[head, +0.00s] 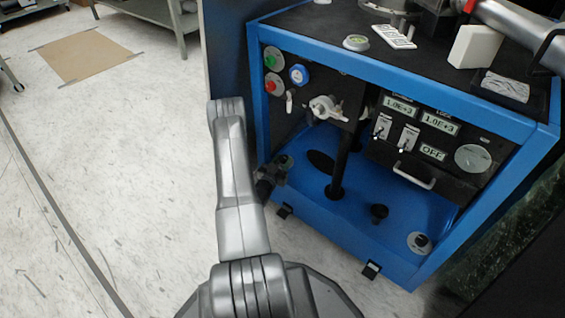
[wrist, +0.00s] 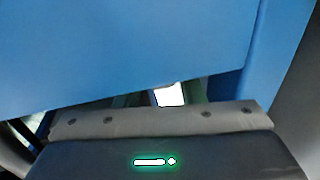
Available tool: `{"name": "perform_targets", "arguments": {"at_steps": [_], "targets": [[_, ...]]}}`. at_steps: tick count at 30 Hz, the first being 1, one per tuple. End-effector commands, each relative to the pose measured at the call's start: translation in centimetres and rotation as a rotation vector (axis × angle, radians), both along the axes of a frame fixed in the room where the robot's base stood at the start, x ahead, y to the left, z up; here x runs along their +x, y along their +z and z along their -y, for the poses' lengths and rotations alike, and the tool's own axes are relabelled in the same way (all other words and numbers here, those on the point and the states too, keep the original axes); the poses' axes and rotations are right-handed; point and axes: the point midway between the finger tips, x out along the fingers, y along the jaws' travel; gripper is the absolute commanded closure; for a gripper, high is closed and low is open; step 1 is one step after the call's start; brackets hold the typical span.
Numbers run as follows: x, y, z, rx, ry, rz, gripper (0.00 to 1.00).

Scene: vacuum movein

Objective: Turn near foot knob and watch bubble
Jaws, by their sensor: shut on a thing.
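The blue-framed cart (head: 345,245) stands to the right of my arm. My gripper (head: 272,178) is low at the cart's left front corner, partly hidden behind my grey arm. It is shut at the near foot knob (head: 284,163), which is mostly covered, so the grip itself is hard to see. Another foot knob (head: 421,241), black on a pale disc, sits at the cart's right front corner. The round bubble level (head: 356,42) lies on the cart's dark top; its bubble is too small to read. In the wrist view, a blue cart panel (wrist: 130,50) hides most of the fingertips.
The front panel has a green button (head: 271,57), a red button (head: 273,85), a valve (head: 326,108) and displays (head: 400,105). Floor at left is open, with a brown mat (head: 82,57).

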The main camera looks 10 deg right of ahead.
Motion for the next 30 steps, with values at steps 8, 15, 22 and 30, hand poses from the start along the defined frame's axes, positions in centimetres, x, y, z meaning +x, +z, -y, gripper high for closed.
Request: {"name": "perform_targets", "arguments": {"at_steps": [8,15,22,30], "targets": [[0.14,-0.03,-0.18,0.001,-0.106,-0.001,0.87],[0.14,-0.04,-0.17,0.0,-0.132,-0.001,0.87],[0.13,-0.04,-0.17,-0.001,-0.132,-0.002,0.87],[0.21,-0.01,-0.2,-0.001,-0.13,-0.001,0.43]]}}
